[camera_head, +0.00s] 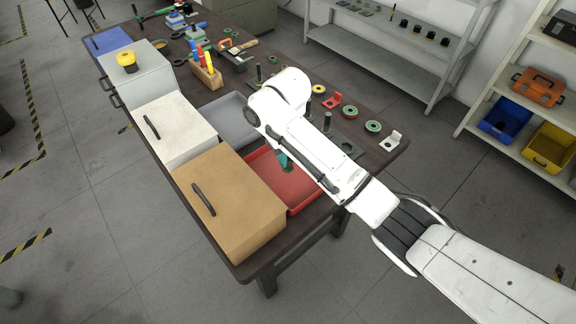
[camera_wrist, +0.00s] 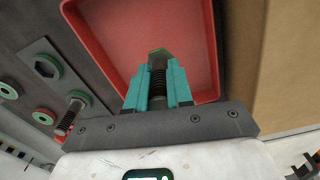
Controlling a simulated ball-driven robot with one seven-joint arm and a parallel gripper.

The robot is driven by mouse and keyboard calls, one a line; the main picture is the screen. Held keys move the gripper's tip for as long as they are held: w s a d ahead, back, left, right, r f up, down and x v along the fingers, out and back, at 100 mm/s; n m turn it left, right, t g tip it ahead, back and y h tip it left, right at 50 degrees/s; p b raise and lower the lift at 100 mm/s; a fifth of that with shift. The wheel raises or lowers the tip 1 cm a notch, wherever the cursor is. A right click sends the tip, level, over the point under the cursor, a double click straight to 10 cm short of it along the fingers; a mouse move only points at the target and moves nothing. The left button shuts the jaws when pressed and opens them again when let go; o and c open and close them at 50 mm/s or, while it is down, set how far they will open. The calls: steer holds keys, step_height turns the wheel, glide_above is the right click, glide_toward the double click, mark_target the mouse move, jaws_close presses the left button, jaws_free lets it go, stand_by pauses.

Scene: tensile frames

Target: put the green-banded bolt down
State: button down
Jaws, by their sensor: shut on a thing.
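My gripper (camera_wrist: 158,64) has teal fingers and is shut on the green-banded bolt (camera_wrist: 158,82). In the wrist view the bolt's dark threaded shank lies between the fingers, with its green-edged head just beyond the tips. They are over the red tray (camera_wrist: 105,35), whose visible floor looks bare. In the head view my gripper (camera_head: 283,160) shows at the red tray (camera_head: 262,172), partly behind my white arm. There I cannot make out the bolt clearly. How far the bolt is above the tray floor, or whether it touches, I cannot tell.
A tan drawer box (camera_head: 235,205) stands beside the red tray, and a grey tray (camera_head: 225,118) lies behind it. Another bolt (camera_wrist: 72,113), a hex-holed plate (camera_wrist: 46,66) and several green-ringed discs are left of the tray in the wrist view. White drawer box (camera_head: 170,130) stands further left.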

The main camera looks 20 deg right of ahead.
steer(key=shift+w+d+f, duration=0.15)
steer(key=shift+w+f, duration=0.25)
steer(key=shift+f, duration=0.1)
steer(key=shift+w+d+f, duration=0.1)
steer(key=shift+f, duration=1.6)
steer(key=shift+f, duration=0.15)
steer(key=c, duration=1)
jaws_free()
step_height(320, 180, up, 12)
steer(key=shift+r, duration=0.15)
